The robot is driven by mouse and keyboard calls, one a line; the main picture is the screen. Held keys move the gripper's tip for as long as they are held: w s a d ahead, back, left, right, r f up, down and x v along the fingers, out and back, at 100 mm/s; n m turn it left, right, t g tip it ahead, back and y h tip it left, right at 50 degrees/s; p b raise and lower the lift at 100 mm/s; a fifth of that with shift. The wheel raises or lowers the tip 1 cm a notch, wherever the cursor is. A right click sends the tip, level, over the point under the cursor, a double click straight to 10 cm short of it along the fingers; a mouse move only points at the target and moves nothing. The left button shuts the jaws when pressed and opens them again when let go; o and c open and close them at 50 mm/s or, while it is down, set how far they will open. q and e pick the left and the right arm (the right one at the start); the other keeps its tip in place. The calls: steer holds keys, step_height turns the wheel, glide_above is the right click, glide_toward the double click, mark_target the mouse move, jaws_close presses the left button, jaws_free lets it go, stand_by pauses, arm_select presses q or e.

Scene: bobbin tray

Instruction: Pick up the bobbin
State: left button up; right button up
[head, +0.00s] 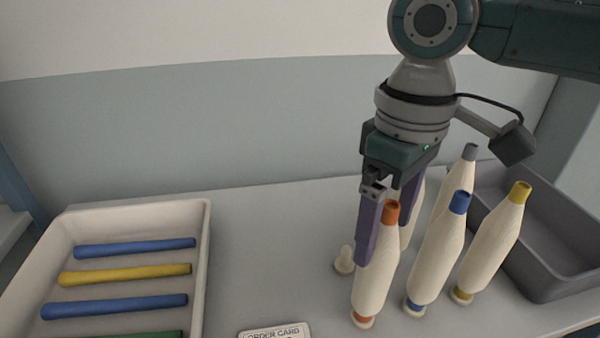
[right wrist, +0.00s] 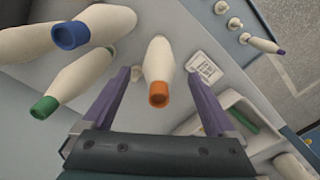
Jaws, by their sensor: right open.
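Several cream bobbins stand on the table in the head view. The front one, an orange-tipped bobbin (head: 374,275), is at the left of the group. A blue-tipped bobbin (head: 438,252), a yellow-tipped bobbin (head: 492,245) and a grey-tipped bobbin (head: 456,185) stand to the right. Another bobbin is partly hidden behind the fingers.
A white tray (head: 205,262) with blue, yellow and green rods is at the left. A grey bin (head: 560,235) stands at the right, close behind the bobbins. An order card (head: 275,332) lies at the front, and a bare peg (head: 345,260) stands left of the gripper. The middle table is clear.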

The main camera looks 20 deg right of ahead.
steer(key=shift+f, duration=0.4)
steer(key=shift+c, duration=0.3)
jaws_close()
stand_by(0.4)
